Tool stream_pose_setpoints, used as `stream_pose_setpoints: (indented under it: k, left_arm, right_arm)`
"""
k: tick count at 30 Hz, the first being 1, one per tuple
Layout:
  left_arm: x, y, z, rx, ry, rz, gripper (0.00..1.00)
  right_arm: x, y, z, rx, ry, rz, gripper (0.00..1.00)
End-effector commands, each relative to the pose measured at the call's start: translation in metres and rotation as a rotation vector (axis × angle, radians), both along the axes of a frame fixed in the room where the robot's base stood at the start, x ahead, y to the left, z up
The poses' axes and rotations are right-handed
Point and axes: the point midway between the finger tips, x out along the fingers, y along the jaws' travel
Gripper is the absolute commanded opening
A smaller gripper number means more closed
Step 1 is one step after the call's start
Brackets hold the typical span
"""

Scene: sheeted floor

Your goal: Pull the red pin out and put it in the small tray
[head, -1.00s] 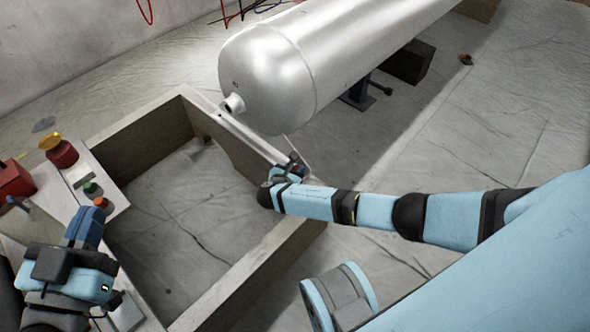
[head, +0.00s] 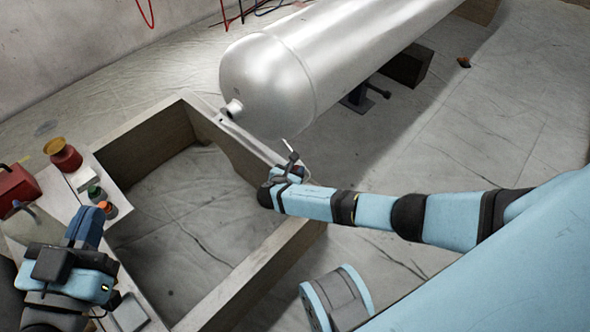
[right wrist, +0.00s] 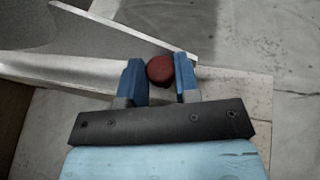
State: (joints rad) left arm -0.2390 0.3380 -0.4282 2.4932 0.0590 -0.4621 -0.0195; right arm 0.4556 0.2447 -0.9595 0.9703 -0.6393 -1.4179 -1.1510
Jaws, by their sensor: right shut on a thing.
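In the right wrist view my right gripper (right wrist: 160,82) is shut on the red pin (right wrist: 159,70), whose round dark red end shows between the two blue fingers. In the head view my right gripper (head: 289,163) is over the right rim of the wooden frame, below the rounded end of the silver tank. The red pin cannot be made out there. My left gripper (head: 86,228) is at the lower left beside the panel, with its blue fingers pointing away from me; their gap is not clear. I cannot tell for sure which thing is the small tray.
The silver tank (head: 330,65) lies across the top, with a short nozzle (head: 233,108). The open wooden frame (head: 150,135) surrounds bare sheeting. On the left panel are a red knob (head: 64,156), a green button (head: 94,191), an orange button (head: 105,207) and a red box (head: 17,187).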

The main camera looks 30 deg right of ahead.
Motion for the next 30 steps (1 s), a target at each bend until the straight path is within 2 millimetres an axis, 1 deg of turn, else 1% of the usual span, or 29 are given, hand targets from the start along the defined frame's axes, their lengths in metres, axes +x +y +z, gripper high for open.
stream_pose_setpoints:
  k: [3,30]
  left_arm:
    - [0.000,0.000,0.005,0.000,0.000,0.000,0.00]
    - [0.000,0.000,0.031,0.000,0.000,0.000,0.00]
  right_arm:
    - [0.000,0.000,0.005,0.000,0.000,0.000,0.00]
    - [0.000,0.000,0.027,0.000,0.000,0.000,0.00]
